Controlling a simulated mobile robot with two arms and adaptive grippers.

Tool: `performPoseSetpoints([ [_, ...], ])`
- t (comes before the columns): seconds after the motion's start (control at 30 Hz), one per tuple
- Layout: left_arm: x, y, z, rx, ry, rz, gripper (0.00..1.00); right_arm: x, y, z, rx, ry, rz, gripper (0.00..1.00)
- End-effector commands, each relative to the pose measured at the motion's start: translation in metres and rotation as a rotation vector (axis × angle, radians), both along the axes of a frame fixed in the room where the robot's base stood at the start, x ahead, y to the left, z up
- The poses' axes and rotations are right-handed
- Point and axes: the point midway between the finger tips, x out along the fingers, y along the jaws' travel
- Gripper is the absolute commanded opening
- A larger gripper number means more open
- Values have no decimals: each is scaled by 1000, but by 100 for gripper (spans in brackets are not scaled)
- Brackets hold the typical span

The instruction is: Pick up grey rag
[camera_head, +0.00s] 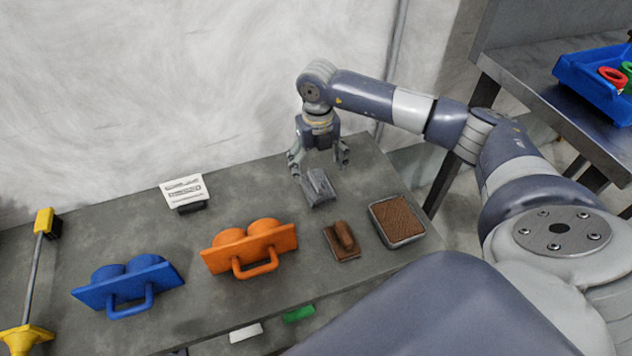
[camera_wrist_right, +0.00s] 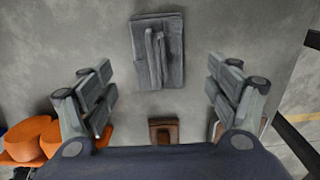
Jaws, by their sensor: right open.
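The grey rag (camera_head: 319,188) lies folded on the grey table, toward its back right part. My right gripper (camera_head: 319,168) is open and empty, pointing down above the table just behind the rag. In the right wrist view the rag (camera_wrist_right: 158,52) lies flat ahead of the fingers, centred between them. The open right fingers (camera_wrist_right: 160,90) show to either side with nothing between them. My left gripper is not in view.
A blue crate (camera_head: 592,85) stands on another table at right.

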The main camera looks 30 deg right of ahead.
Motion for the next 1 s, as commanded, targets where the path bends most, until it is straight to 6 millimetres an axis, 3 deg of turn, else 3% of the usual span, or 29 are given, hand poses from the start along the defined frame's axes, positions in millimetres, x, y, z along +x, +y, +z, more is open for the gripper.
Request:
performPoseSetpoints([
  [0.33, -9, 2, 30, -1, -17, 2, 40, 9, 0, -36, 1, 1, 0, 82],
  [0.43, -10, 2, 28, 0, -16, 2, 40, 8, 0, -49, 1, 1, 0, 82],
  [0.77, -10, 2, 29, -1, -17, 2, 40, 9, 0, -54, 2, -1, 0, 82],
  [1.0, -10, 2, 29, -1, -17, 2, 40, 9, 0, -54, 2, -1, 0, 30],
])
